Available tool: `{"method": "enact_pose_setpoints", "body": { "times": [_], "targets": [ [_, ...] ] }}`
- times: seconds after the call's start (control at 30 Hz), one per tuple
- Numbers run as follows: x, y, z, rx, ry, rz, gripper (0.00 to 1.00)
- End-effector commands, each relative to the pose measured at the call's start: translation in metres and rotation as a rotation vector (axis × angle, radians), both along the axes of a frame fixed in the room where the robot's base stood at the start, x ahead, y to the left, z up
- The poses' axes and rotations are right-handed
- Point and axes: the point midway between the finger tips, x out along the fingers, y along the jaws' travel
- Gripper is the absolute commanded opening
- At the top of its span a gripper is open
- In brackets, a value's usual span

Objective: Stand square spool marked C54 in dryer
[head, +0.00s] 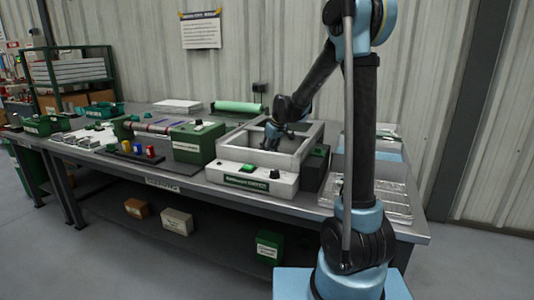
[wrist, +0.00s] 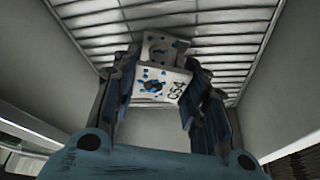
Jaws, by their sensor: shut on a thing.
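The square spool marked C54 (wrist: 158,82) is white with blue spots and a dark centre hole, and its label shows in the wrist view. My gripper (wrist: 160,95) is shut on it, with one finger on each side. The spool looks tilted. A slatted rack (wrist: 190,25) lies just beyond it, and I cannot tell whether they touch. In the head view my gripper (head: 273,135) reaches down into the open white box of the dryer (head: 225,168). The spool is hidden there by my gripper and the dryer walls.
The dryer's front panel has a green button (head: 246,169) and a dark knob (head: 274,174). A green machine with rollers (head: 190,141) stands to its left. Small coloured spools (head: 138,149) sit in front of that machine. A metal tray (head: 372,198) lies to the right.

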Motion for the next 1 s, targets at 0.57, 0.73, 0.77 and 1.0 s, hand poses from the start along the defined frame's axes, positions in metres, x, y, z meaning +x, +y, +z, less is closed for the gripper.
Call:
{"method": "enact_pose_setpoints", "body": {
  "times": [0.57,0.73,0.77,1.0],
  "targets": [
    [-0.001,0.0,0.002,0.0,0.0,0.0,0.6],
    [-0.005,-0.005,0.018,0.0,0.0,0.0,0.6],
    [-0.006,-0.006,0.022,0.0,0.0,0.0,0.6],
    [-0.017,-0.018,0.06,0.0,0.0,0.001,0.6]
  ]
}}
